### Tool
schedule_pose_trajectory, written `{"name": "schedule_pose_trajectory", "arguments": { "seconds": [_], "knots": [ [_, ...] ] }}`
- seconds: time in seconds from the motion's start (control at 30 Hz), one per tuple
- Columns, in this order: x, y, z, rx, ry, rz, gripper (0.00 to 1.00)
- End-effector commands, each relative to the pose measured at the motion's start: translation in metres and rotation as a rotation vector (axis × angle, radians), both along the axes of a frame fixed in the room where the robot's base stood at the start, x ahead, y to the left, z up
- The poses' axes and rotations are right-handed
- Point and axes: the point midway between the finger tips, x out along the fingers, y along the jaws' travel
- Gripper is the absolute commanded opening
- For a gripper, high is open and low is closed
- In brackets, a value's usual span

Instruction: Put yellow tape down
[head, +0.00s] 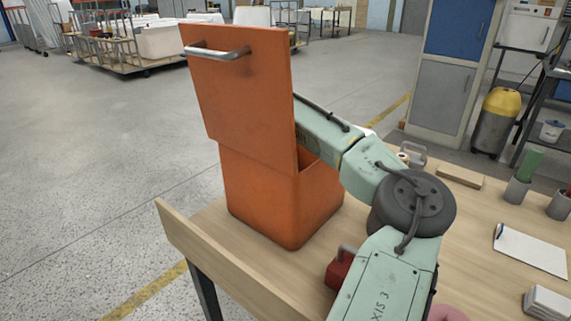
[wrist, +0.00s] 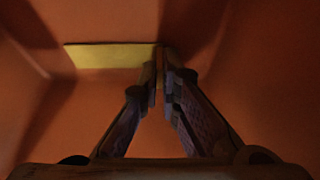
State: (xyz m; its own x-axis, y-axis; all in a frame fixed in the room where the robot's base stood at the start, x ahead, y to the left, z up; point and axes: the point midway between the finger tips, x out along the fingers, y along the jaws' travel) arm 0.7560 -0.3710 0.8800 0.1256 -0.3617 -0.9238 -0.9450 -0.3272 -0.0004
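In the head view my arm reaches into the open orange box (head: 275,205) from the right, behind its raised lid (head: 240,95). My gripper is hidden there by the lid and box. In the wrist view my gripper (wrist: 160,72) is inside the orange box, its fingertips close together with a thin yellowish strip between them. The yellow tape (wrist: 108,56) shows as a flat yellow band reaching left from the fingertips. It appears pinched at its right end. Shadow hides whether it touches the box's inside.
The box stands on a wooden table (head: 215,220) with a raised board along its left edge. A red object (head: 338,272) lies near my arm. A clipboard (head: 530,250), grey cups (head: 517,190) and a wood block (head: 460,176) are on the right.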

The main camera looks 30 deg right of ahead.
Motion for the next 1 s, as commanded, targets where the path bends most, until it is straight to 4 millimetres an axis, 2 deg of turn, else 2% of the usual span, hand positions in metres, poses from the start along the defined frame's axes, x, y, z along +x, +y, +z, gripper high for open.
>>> {"name": "schedule_pose_trajectory", "arguments": {
  "seconds": [0.2, 0.23, 0.53, 0.83, 1.0],
  "knots": [
    [0.0, 0.0, -0.003, 0.0, -0.001, 0.0, 0.0],
    [0.0, 0.0, -0.002, 0.0, -0.001, 0.0, 0.06],
    [0.0, 0.0, -0.001, -0.001, 0.0, 0.0, 0.25],
    [0.0, 0.0, 0.001, -0.001, 0.0, 0.0, 0.25],
    [-0.002, 0.007, 0.022, 0.001, -0.001, 0.002, 0.25]
  ]
}}
